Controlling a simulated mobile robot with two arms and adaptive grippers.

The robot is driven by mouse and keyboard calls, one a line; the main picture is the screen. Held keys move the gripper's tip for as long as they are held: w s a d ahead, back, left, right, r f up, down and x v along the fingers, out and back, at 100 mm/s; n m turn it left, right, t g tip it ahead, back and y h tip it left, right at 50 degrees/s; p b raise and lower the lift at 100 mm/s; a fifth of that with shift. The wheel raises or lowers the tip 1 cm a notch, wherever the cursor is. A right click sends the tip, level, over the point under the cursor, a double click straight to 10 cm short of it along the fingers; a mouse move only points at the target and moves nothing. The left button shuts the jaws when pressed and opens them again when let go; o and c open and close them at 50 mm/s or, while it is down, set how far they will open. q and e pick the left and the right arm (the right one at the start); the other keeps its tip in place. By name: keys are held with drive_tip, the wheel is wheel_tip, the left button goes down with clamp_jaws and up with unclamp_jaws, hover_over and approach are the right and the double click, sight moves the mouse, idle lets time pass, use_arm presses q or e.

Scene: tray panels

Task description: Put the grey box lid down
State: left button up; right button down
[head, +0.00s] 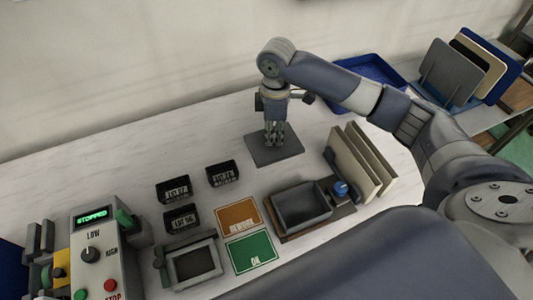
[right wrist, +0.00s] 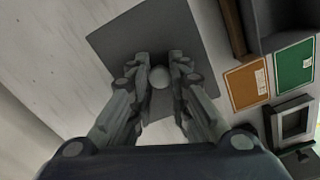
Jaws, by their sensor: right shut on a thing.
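The grey box lid (head: 262,155) is a flat, dark square plate near the middle of the white table. In the right wrist view the lid (right wrist: 117,42) shows a round pale knob (right wrist: 159,77) at its middle. My right gripper (head: 275,143) points down over the lid and is shut on its knob, with a finger on each side (right wrist: 159,78). The lid looks flat and low over the table; I cannot tell whether it touches the surface. An open dark grey box (head: 303,206) sits to the right and nearer me. My left gripper is not in view.
Small black labelled bins (head: 222,174) stand left of the lid. Orange (head: 238,215) and green (head: 251,251) cards lie nearer me. Upright cream panels (head: 358,163) stand right of the box; a blue tray (head: 365,68) lies behind.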

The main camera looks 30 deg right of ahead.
sight(274, 151)
drive_tip(key=f, duration=0.3)
drive_tip(key=shift+s+f, duration=0.3)
drive_tip(key=shift+f, duration=0.4)
wheel_tip(274, 151, down, 3)
drive_tip(key=shift+w+f+p, duration=0.1)
drive_tip(key=shift+p, duration=0.4)
drive_tip(key=shift+f, duration=0.15)
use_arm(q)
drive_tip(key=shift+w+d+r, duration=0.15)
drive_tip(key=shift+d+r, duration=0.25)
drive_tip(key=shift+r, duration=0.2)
use_arm(e)
drive_tip(key=shift+f, duration=0.1)
drive_tip(key=c, duration=1.5)
unclamp_jaws()
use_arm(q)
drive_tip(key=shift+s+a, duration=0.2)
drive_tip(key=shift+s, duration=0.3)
